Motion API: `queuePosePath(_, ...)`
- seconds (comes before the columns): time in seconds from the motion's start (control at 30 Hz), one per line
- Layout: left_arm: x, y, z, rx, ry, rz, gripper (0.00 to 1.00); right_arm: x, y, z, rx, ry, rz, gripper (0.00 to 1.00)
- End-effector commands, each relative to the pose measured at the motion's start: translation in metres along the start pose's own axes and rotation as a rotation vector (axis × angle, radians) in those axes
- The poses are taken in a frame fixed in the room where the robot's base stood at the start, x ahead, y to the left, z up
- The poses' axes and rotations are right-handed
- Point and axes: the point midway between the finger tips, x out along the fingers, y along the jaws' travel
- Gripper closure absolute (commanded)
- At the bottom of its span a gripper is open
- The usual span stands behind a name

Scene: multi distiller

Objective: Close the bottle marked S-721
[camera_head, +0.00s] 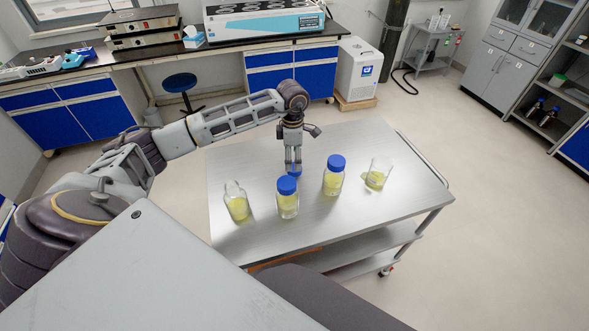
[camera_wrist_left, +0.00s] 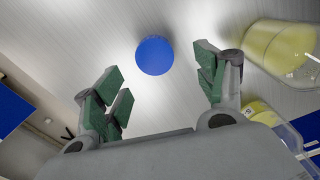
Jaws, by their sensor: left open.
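A loose blue cap (camera_head: 297,174) lies on the steel table; in the left wrist view the same cap (camera_wrist_left: 155,56) shows as a round disc. My left gripper (camera_head: 293,166) points down just above it, open, with the cap between its fingers and not gripped. An uncapped bottle (camera_head: 238,206) with yellow liquid stands at the left. Two bottles with blue caps stand to its right, the nearer one (camera_head: 287,204) and the farther one (camera_head: 333,182). No label is readable, so I cannot tell which is S-721. My right gripper is not in view.
A beaker (camera_head: 377,177) with yellow liquid stands at the right of the steel table (camera_head: 400,200). The table's left part is clear. In the left wrist view, glass containers with yellow liquid stand close at right, one at the upper right (camera_wrist_left: 275,45).

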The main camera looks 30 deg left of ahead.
Motion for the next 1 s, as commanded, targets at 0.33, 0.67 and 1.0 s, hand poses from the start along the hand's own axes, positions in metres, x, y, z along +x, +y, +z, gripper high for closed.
queuePosePath(0.33,0.015,0.003,0.003,0.0,-0.001,-0.003,0.28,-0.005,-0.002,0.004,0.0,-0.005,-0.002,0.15)
queuePosePath(0.67,0.048,0.006,0.005,0.0,0.0,-0.001,0.28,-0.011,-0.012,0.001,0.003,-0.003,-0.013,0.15)
queuePosePath(1.0,0.052,0.006,0.005,0.001,0.0,0.0,0.28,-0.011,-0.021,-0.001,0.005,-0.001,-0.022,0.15)
